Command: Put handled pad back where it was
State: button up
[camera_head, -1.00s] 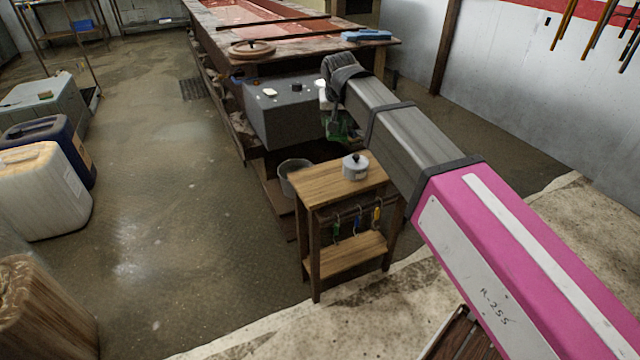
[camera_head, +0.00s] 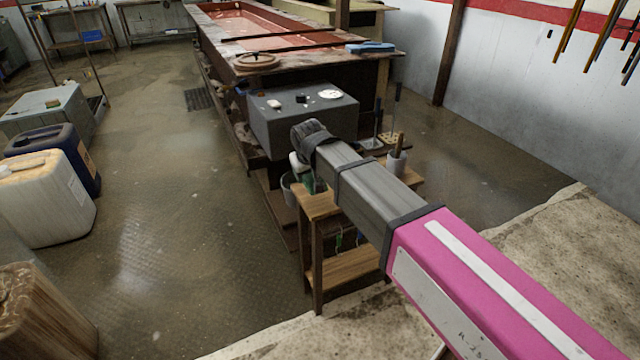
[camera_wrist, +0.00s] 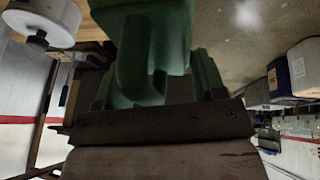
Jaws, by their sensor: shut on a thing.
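My gripper (camera_head: 309,178) is at the end of my arm, over the left part of the small wooden stand (camera_head: 318,205). In the wrist view a green piece with a curved handle-like part, apparently the handled pad (camera_wrist: 152,45), sits between my green fingers. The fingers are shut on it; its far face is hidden. In the head view gripper and pad are small and partly hidden by my arm, so I cannot tell whether the pad touches the stand. A white round pot with a dark knob (camera_wrist: 38,25) shows in the wrist view; my arm hides it in the head view.
A grey box (camera_head: 270,128) with a white dish (camera_head: 330,94) and small items stands behind the stand. A cup with a wooden handle (camera_head: 397,162) is at the stand's right. A bucket (camera_head: 288,187) is at its left. Canisters (camera_head: 45,200) stand far left; floor between is clear.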

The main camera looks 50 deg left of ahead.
jog(key=w+f, duration=0.1)
jog(key=w+a+f, duration=0.1)
jog(key=w, duration=0.1)
jog(key=w+f, duration=0.1)
jog(key=w, duration=0.1)
jog(key=shift+w+a+f, duration=0.2)
jog(key=shift+f, duration=2)
jog(key=shift+f, duration=0.1)
jog(key=o, duration=0.8)
jog(key=shift+o, duration=0.2)
jog(key=v, duration=1.2)
jog(key=shift+w+d, duration=0.1)
